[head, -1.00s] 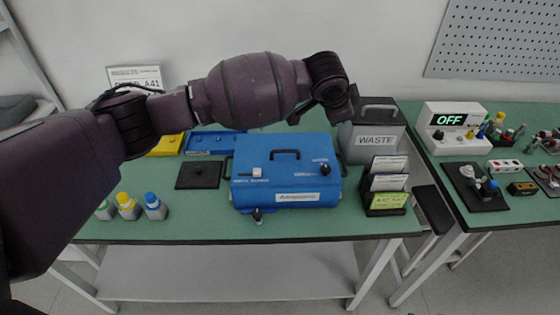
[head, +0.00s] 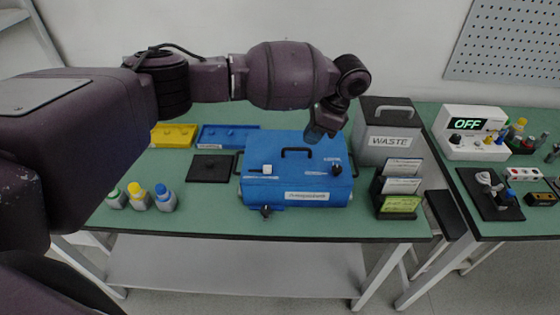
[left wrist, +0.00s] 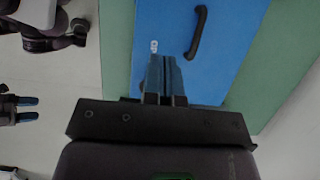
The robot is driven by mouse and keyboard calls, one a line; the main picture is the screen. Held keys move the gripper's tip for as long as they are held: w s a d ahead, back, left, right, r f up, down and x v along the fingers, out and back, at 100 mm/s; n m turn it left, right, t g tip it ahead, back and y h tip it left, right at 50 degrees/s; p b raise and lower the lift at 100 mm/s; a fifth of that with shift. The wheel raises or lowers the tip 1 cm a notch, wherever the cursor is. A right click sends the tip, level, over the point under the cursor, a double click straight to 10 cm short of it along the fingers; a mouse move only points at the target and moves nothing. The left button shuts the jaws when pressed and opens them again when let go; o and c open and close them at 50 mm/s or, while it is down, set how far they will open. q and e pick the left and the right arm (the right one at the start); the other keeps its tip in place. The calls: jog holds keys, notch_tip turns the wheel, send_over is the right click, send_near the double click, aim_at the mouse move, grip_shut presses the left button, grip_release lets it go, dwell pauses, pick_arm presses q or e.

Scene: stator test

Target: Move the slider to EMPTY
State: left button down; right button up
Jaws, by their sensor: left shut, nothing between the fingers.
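A blue box (head: 300,182) stands on the green table, with a black handle on top. A white slider knob (head: 267,169) sits at the left of its top, above a label strip too small to read. My left gripper (head: 315,134) points down over the back right of the box, right of the knob, apparently above the surface. In the left wrist view its fingers (left wrist: 165,62) are shut and empty, with the white knob (left wrist: 154,46) just beyond their tips. My right gripper (left wrist: 29,108) shows at that view's left edge, fingers apart.
A grey WASTE bin (head: 388,137) stands right of the box, behind a card rack (head: 399,190). Bottles (head: 140,196) stand front left. A black plate (head: 210,168) and yellow (head: 174,136) and blue trays (head: 228,136) lie left. The box's black handle (left wrist: 197,32) rises near the fingers.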

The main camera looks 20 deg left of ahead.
aim_at(267, 169)
pick_arm(q)
jog(key=shift+f, duration=0.1)
jog(key=x, duration=1)
jog(key=a, duration=0.1)
jog(key=s+a+p, duration=0.1)
jog(key=a, duration=0.1)
jog(key=shift+a, duration=0.35)
